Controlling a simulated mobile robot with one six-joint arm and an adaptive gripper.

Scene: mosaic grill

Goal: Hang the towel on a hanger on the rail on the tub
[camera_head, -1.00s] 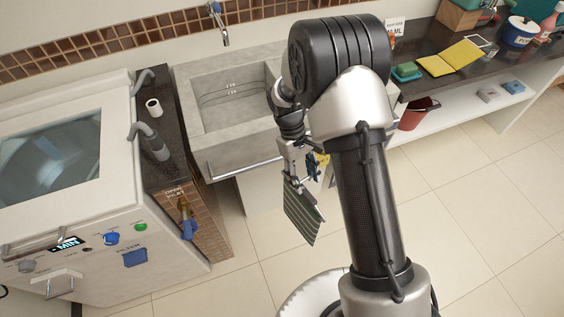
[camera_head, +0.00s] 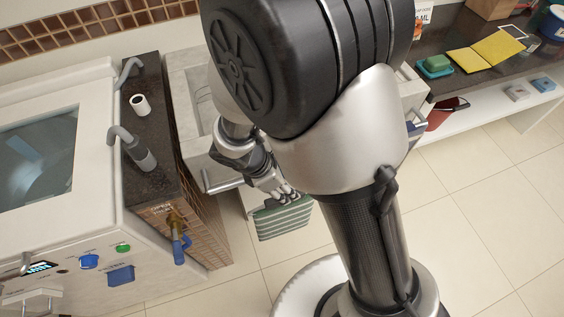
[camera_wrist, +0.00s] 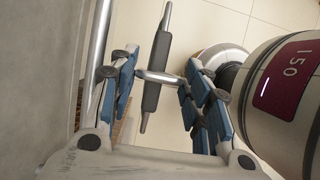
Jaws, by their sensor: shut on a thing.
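The towel (camera_head: 282,220), green with pale stripes, hangs below my gripper (camera_head: 276,192) in front of the tub (camera_head: 183,85). In the wrist view my gripper (camera_wrist: 160,80) has its blue-padded fingers closed on the metal stem of the hanger (camera_wrist: 152,97), whose dark bar crosses between them. The towel's cloth is hard to make out there. The metal rail (camera_head: 222,184) runs along the tub's front edge; it also shows in the wrist view (camera_wrist: 99,50), left of the hanger and apart from its bar. My arm hides much of the tub and the rail's right part.
A white machine (camera_head: 75,235) and a dark counter with grey pipes and a paper roll (camera_head: 140,105) stand left of the tub. A blue-handled tap (camera_head: 179,245) sticks out from the brick side. A counter with a yellow cloth (camera_head: 487,53) is at the right. The floor is clear.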

